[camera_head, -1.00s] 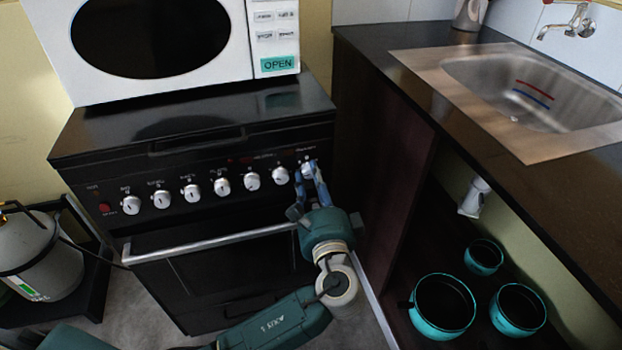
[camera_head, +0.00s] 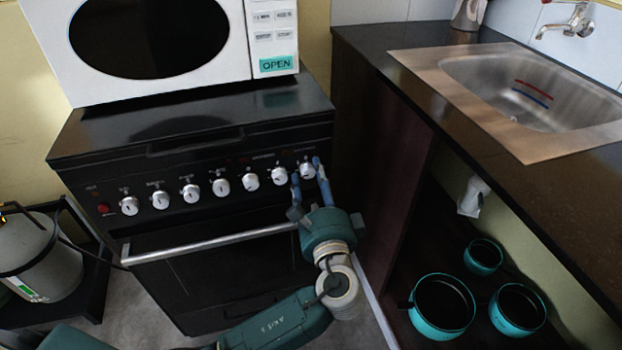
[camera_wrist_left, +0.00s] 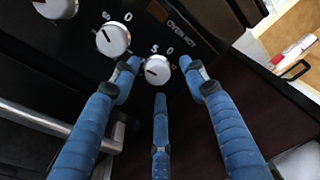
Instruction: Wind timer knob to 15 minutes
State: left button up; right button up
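The black stove's front panel carries a row of silver knobs. The rightmost knob (camera_head: 307,171) is at the right end of the panel; it also shows in the left wrist view (camera_wrist_left: 157,70), with its dark pointer mark tilted toward the lower left. I cannot tell which knob is the timer. My left gripper (camera_head: 306,168) is open at the rightmost knob. In the left wrist view two blue fingertips (camera_wrist_left: 160,68) stand on either side of the knob with gaps, and a third finger is below it. My right gripper is not in view.
The neighbouring knob (camera_head: 279,176) is just left of my left finger. The oven handle (camera_head: 210,240) runs below. A white microwave (camera_head: 160,40) stands on the stove. The dark counter with the sink (camera_head: 450,95) is at the right, with teal pots (camera_head: 442,305) beneath.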

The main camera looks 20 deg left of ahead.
pick_arm(q)
jog(key=shift+s, duration=0.1)
jog(key=shift+s+d, duration=0.1)
jog(key=shift+s, duration=0.15)
jog(key=v, duration=1.1)
jog(key=shift+o, duration=0.2)
jog(key=shift+d, duration=0.15)
